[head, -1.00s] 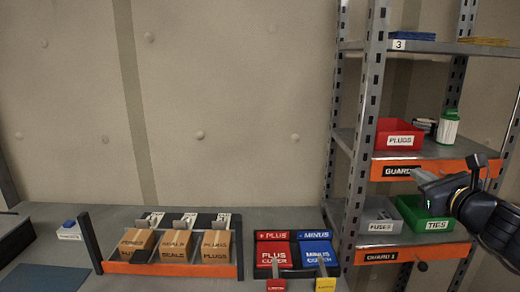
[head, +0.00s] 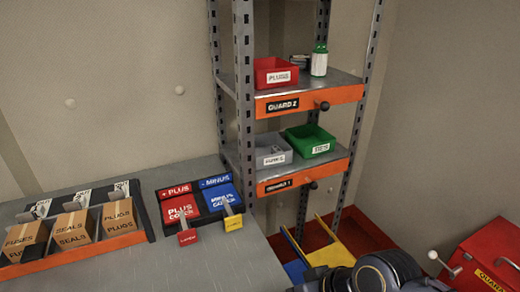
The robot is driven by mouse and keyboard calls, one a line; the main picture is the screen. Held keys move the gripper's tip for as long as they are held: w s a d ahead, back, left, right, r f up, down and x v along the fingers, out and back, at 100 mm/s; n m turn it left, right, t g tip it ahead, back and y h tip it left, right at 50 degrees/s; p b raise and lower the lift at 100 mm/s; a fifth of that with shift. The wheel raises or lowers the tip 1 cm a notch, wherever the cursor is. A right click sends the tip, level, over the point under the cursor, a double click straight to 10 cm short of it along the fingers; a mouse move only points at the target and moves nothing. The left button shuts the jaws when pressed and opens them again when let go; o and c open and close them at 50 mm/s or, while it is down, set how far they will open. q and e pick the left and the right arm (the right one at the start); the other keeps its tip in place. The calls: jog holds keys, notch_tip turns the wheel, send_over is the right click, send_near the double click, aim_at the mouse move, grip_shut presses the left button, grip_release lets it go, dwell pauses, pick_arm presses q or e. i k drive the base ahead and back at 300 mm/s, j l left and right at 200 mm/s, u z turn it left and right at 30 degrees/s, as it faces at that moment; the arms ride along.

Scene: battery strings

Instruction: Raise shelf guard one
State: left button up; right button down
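Shelf guard one (head: 330,170) is the orange bar along the front of the lower shelf, with a black "GUARD 1" label and a dark round knob (head: 313,185). It sits low, at the shelf edge, below the bins behind it. The similar guard two (head: 336,97) is on the shelf above, with its own knob. Dark links of my arm show at the bottom edge, below and in front of the rack and apart from guard one. Neither gripper's fingers are in view.
A grey bin (head: 272,157) and green bin (head: 312,142) stand behind guard one. The bench (head: 200,265) is at left, with the plus and minus covers (head: 215,196). A red tray (head: 355,235) lies under the rack. A red box (head: 490,255) stands at right.

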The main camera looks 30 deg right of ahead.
aim_at(269, 187)
jog(key=z, duration=1.3)
